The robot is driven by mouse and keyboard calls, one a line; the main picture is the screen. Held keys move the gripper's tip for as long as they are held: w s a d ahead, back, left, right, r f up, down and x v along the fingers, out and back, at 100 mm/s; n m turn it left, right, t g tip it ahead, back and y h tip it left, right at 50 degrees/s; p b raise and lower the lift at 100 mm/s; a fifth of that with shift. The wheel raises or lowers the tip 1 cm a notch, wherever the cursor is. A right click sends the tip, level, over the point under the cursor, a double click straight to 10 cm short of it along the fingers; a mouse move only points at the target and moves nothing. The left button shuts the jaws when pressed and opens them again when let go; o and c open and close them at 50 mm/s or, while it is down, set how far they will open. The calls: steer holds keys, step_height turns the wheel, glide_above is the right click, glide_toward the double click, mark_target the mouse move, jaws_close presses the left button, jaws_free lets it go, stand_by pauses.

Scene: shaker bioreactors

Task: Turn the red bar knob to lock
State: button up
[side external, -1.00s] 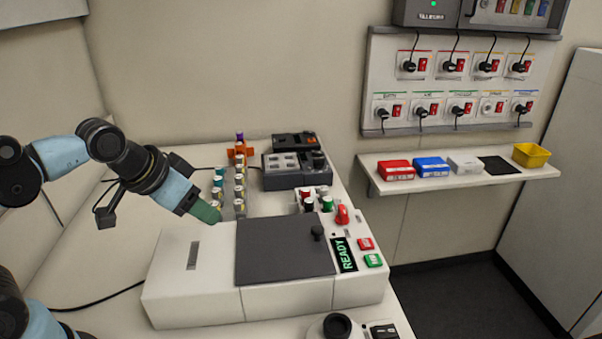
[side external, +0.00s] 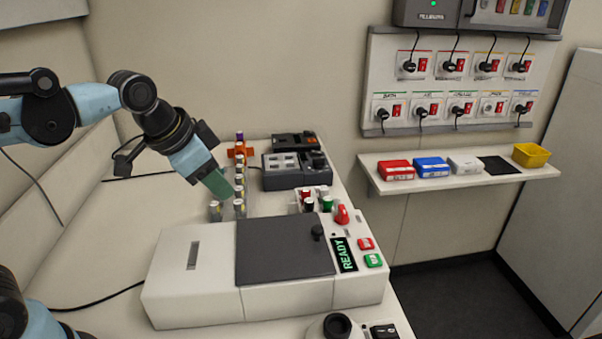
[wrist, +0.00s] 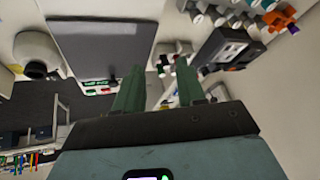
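The red bar knob (side external: 342,214) stands on the right part of a white shaker unit (side external: 190,290), behind the dark lid (side external: 280,250) and the green READY display (side external: 344,255). My gripper (side external: 221,188) is in the air to the left of the knob and higher, near the rows of vials, well apart from the knob. In the wrist view its two green fingers (wrist: 158,78) are spread with nothing between them. The dark lid (wrist: 100,42) shows there too. I cannot make out the knob clearly in the wrist view.
Capped vials (side external: 239,190) stand below and beside my gripper. Small red and green-capped parts (side external: 318,199) stand just left of the knob. Red (side external: 366,243) and green (side external: 373,260) buttons lie in front. Space above the lid is clear.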

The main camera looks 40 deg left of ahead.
steer(key=w+d+r+m+g, duration=0.2)
steer(key=w+d+r+m, duration=0.1)
steer(key=w+r+m, duration=0.25)
steer(key=m+g, duration=0.4)
steer(key=m, duration=1.3)
glide_above(343, 208)
step_height(343, 208, down, 2)
steer(key=shift+f, duration=6.2)
steer(key=shift+c, duration=0.3)
jaws_close()
